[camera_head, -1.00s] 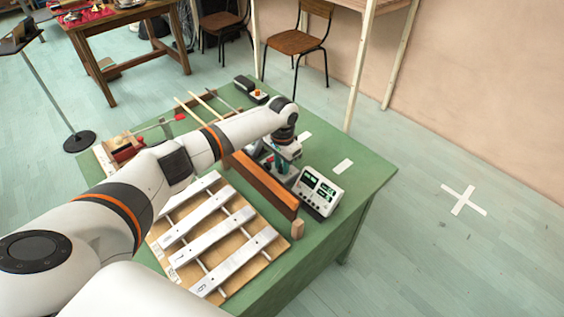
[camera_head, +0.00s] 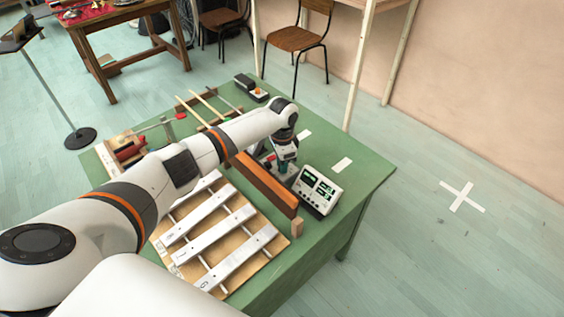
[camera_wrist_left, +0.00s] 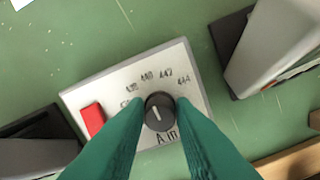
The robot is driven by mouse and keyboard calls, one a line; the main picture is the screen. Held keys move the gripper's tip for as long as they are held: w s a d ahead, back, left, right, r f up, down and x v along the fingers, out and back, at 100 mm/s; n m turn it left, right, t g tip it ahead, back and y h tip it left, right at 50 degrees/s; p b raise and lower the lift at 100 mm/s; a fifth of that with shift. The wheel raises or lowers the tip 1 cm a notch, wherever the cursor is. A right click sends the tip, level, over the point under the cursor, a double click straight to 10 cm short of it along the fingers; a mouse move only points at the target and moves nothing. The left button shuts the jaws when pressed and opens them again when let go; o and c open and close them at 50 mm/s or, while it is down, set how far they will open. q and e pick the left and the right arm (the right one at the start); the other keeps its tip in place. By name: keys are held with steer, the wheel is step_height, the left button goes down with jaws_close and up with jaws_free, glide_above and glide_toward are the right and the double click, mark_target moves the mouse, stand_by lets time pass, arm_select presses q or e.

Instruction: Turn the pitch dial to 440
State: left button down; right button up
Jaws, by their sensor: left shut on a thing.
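The pitch dial (camera_wrist_left: 160,112) is a round black knob with a white line, on a pale box (camera_wrist_left: 98,92) with a red switch (camera_wrist_left: 92,119). Printed numbers including 440, 442 and 444 arc above the knob. The line points up and slightly left, roughly toward 440; I cannot tell if exactly. My left gripper (camera_wrist_left: 160,116) is shut on the knob, a green finger on each side. In the head view my left gripper (camera_head: 284,166) is low behind the wooden bar, and the arm and gripper hide most of the box. My right gripper is not in view.
A grey unit with lit green displays (camera_head: 319,190) stands just right of the gripper. A brown wooden bar (camera_head: 263,184) and a rack of metal bars (camera_head: 218,232) lie in front. The green table (camera_head: 362,180) is clear at its right edge.

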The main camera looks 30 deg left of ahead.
arm_select(q)
steer(key=c, duration=1.2)
jaws_free()
steer(key=shift+c, duration=0.2)
step_height(320, 180, up, 12)
steer(key=b, duration=0.1)
